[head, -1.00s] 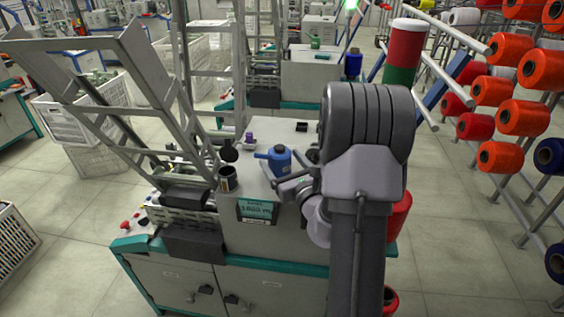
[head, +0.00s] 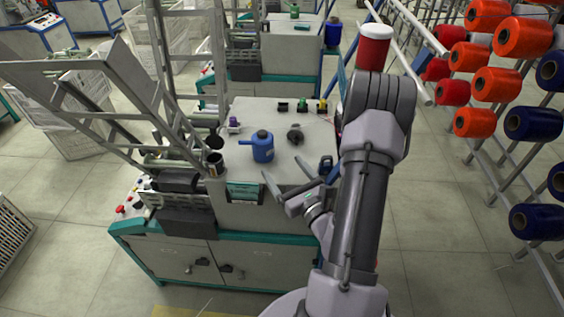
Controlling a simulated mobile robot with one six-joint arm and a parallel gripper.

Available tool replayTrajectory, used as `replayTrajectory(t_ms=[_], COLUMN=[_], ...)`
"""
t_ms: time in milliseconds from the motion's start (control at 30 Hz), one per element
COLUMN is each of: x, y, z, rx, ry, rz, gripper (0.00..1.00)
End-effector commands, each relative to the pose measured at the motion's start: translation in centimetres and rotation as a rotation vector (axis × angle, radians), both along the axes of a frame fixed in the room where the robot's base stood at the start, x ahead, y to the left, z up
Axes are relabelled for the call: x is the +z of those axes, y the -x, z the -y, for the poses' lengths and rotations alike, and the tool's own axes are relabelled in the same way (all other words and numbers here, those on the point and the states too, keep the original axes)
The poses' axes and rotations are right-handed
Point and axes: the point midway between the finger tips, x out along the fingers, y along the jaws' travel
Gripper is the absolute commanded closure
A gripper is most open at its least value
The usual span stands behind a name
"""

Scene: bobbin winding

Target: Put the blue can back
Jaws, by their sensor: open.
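The blue can (head: 263,147), with a spout pointing left, stands upright on the grey top of the winding machine (head: 240,208). My gripper (head: 287,176) is in front of the can and to its right, near the top's front edge. Its two fingers are spread apart with nothing between them. A gap shows between the fingers and the can. My arm hides the right part of the machine top.
A black knob-like part (head: 295,135) and several small items lie further back. A metal frame (head: 165,95) rises at left; a yarn rack (head: 500,165) stands at right.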

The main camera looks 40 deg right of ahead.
Motion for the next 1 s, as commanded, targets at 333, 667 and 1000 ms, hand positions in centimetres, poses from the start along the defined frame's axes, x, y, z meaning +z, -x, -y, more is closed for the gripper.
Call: replayTrajectory(t_ms=[333,667,1000], x=[7.7,10.7,15.6], y=[-4.5,13.1,11.9], z=[-11.8,-36.3,-30.7], rx=[0.481,1.840,1.484], ry=[0.123,1.432,2.341], rz=[0.079,-0.305,-0.474], gripper=[0.17,0.17,0.17])
